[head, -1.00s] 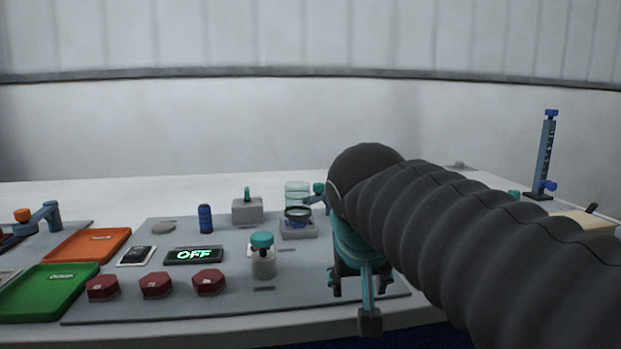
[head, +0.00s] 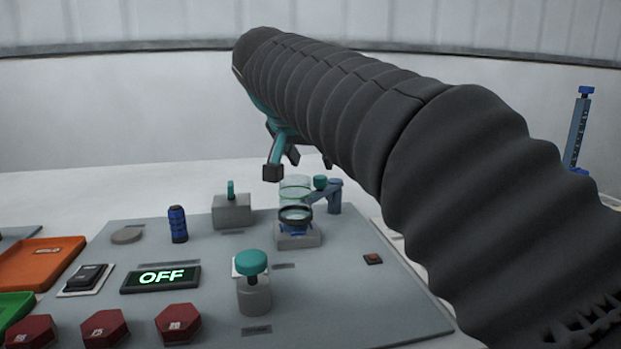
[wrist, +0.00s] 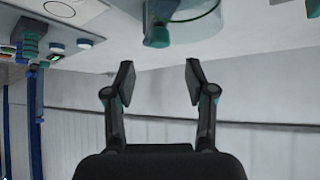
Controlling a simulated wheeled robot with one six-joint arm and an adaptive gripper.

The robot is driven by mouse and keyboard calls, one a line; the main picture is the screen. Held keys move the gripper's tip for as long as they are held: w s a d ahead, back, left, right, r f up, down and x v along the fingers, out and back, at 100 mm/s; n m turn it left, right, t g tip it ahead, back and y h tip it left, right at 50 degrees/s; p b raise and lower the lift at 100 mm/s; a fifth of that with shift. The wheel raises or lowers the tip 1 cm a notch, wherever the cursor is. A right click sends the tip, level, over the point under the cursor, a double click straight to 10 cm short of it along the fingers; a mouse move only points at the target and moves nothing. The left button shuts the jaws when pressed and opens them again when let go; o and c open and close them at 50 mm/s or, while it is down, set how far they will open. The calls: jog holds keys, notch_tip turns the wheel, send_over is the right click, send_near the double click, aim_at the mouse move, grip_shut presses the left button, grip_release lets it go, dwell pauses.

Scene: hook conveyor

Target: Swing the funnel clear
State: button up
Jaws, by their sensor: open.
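The funnel (head: 296,188) is a clear, pale green-tinted cup on a blue swing arm (head: 333,192) with a teal knob (head: 320,183). It stands over a dark ring on a small grey block (head: 297,236). In the wrist view the clear funnel (wrist: 193,22) shows at the top, with a teal knob (wrist: 158,37) at its left. My gripper (head: 298,166) is above and near the funnel in the head view, partly hidden behind my arm. In the wrist view my gripper (wrist: 160,80) is open, with nothing between its fingers. The funnel appears beyond the fingertips, apart from them.
A grey block with a teal lever (head: 231,208) and a blue cylinder (head: 178,224) stand left of the funnel. A teal-capped post (head: 253,282) stands in front.

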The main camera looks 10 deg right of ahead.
aim_at(320, 177)
jog(key=x, duration=0.8)
jog(key=shift+d+f, duration=0.1)
grip_shut()
